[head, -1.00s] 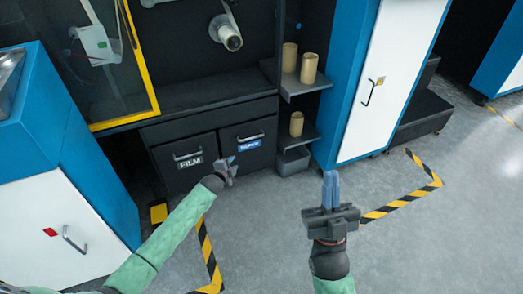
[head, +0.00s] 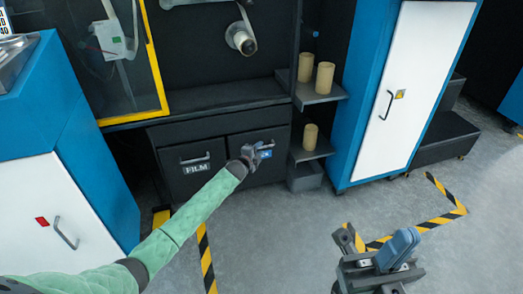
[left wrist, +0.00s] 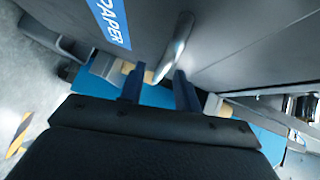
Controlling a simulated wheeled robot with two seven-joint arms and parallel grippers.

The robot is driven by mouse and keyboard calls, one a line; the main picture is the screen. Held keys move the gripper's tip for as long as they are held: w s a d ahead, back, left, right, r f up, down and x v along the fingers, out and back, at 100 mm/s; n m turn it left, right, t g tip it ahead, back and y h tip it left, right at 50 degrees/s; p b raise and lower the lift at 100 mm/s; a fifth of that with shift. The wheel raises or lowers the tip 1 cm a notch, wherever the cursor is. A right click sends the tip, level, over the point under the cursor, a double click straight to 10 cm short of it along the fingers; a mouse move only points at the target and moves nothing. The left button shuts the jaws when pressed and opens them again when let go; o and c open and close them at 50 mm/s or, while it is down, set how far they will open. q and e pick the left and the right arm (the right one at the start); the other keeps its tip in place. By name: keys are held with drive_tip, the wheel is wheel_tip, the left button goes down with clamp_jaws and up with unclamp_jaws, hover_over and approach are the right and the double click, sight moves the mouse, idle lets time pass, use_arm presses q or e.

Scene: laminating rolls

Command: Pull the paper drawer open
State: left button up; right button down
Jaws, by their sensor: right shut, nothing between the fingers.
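The dark paper drawer (head: 274,172) is shut under the machine, right of the film drawer (head: 182,182). My left gripper (head: 266,148) is in front of it and partly covers its blue label. In the left wrist view the drawer's PAPER label (left wrist: 110,22) and metal bar handle (left wrist: 178,45) show close up. My left gripper (left wrist: 158,88) is open there, with the near end of the handle between its two fingers. I cannot tell whether they touch it. My right gripper (head: 403,240) is shut and empty, low at the right over the floor.
A blue and white cabinet (head: 410,85) stands to the right of the shelves (head: 318,95) with cardboard cores. Another cabinet (head: 50,195) stands at the left. A grey bin (head: 305,177) sits beside the paper drawer. Grey floor in front is open, with striped tape.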

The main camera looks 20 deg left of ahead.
use_arm(q)
drive_tip(key=shift+x, duration=1.15)
clamp_jaws()
